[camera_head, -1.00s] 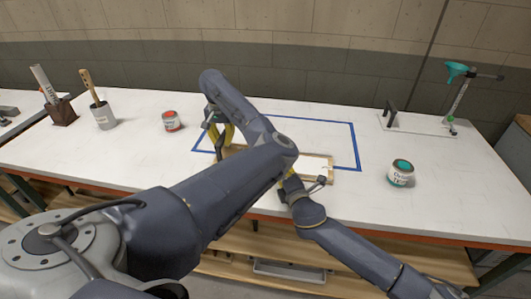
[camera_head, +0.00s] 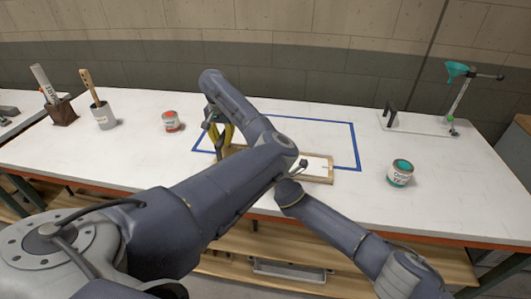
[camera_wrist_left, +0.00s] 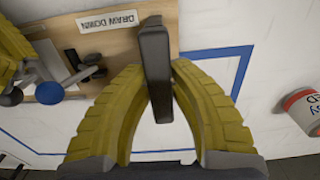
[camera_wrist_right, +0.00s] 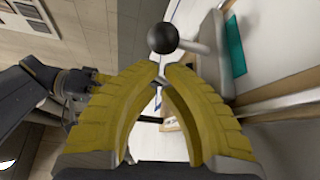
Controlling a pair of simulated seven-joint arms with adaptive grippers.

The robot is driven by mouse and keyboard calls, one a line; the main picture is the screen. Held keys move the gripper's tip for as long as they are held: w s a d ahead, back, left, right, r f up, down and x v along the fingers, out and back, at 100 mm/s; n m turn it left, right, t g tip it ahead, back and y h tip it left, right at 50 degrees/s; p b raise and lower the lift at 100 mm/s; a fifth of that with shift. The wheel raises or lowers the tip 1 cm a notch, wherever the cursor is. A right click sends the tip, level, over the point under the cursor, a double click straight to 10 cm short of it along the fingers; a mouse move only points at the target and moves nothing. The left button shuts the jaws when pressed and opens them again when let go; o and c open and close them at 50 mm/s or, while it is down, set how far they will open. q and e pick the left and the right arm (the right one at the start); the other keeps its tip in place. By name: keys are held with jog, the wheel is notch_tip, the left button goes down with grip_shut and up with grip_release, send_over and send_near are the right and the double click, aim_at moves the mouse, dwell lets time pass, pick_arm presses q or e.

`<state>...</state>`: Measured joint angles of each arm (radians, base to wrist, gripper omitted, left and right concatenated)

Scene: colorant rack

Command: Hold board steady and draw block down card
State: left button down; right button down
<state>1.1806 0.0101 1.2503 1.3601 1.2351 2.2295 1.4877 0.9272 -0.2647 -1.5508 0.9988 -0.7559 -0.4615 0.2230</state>
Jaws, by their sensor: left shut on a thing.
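The wooden board (camera_head: 322,181) lies on the table by the near side of a blue outline, with a white card (camera_head: 317,166) on it. In the left wrist view the board (camera_wrist_left: 110,50) has a "DRAW DOWN" label (camera_wrist_left: 108,21). My left gripper (camera_head: 217,130) is shut on an upright dark bar (camera_wrist_left: 154,60) at the board's end. My right gripper (camera_wrist_right: 166,68) has its fingertips close together beside a black ball knob (camera_wrist_right: 162,38) on a rod; whether it grips anything is unclear. Part of it shows over the board in the left wrist view (camera_wrist_left: 12,50).
A red-labelled can (camera_head: 171,122) stands left of the outline and a teal-topped can (camera_head: 400,174) to the right. A grey pot (camera_head: 103,117) with a brush, a dark holder (camera_head: 61,112) and a stand with a teal funnel (camera_head: 457,70) stand farther out.

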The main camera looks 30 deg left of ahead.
jog(key=shift+w+a, duration=0.35)
jog(key=shift+a, duration=0.15)
jog(key=shift+d, duration=0.1)
jog(key=w+d, duration=0.2)
jog(key=d, duration=0.2)
jog(key=w+d, duration=0.2)
jog(key=d, duration=0.3)
jog(key=w+d, duration=0.2)
jog(key=d, duration=0.2)
jog(key=shift+d, duration=0.4)
